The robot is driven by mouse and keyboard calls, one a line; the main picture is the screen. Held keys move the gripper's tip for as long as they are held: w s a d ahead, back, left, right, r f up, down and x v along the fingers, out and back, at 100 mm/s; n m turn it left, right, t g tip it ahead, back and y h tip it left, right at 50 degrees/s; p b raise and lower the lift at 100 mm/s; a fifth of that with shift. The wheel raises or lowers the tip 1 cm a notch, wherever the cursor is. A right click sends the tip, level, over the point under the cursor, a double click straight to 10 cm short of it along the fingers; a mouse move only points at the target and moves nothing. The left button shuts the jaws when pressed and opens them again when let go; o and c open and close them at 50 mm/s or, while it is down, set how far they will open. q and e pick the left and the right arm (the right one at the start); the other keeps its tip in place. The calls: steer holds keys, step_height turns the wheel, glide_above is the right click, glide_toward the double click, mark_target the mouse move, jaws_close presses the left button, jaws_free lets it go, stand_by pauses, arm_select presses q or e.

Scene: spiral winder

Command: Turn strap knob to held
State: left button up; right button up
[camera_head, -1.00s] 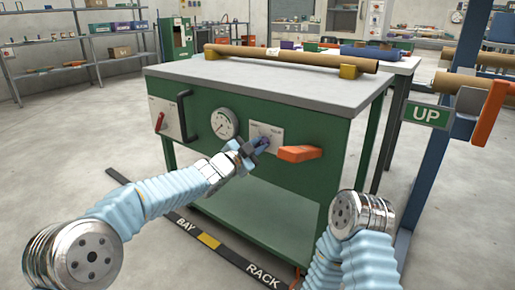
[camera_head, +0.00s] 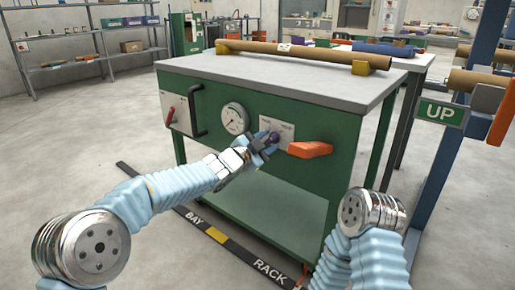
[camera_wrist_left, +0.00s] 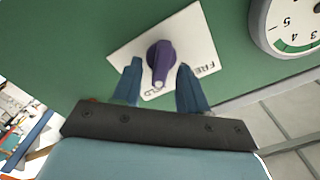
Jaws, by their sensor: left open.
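The purple strap knob (camera_wrist_left: 160,58) sits on a white label plate (camera_wrist_left: 205,45) on the green panel, and shows in the head view (camera_head: 274,137). In the left wrist view its pale tip points down, toward a label partly hidden by a finger; its visible letters read "LD". Another label to the right reads "FRE". My left gripper (camera_wrist_left: 159,66) is open, with one blue finger on each side of the knob; contact is unclear. The head view shows this gripper (camera_head: 265,144) at the plate. My right gripper is outside the views; only its arm shows.
An orange handle (camera_head: 310,150) sticks out just right of the knob. Left of it are a gauge (camera_head: 235,118), a black handle (camera_head: 198,110) and a red lever (camera_head: 170,116). A brown tube (camera_head: 300,53) lies on top of the bench (camera_head: 270,78).

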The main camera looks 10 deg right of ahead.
arm_select(q)
steer(key=v, duration=1.3)
steer(key=shift+a+b, duration=0.15)
steer(key=shift+b, duration=0.2)
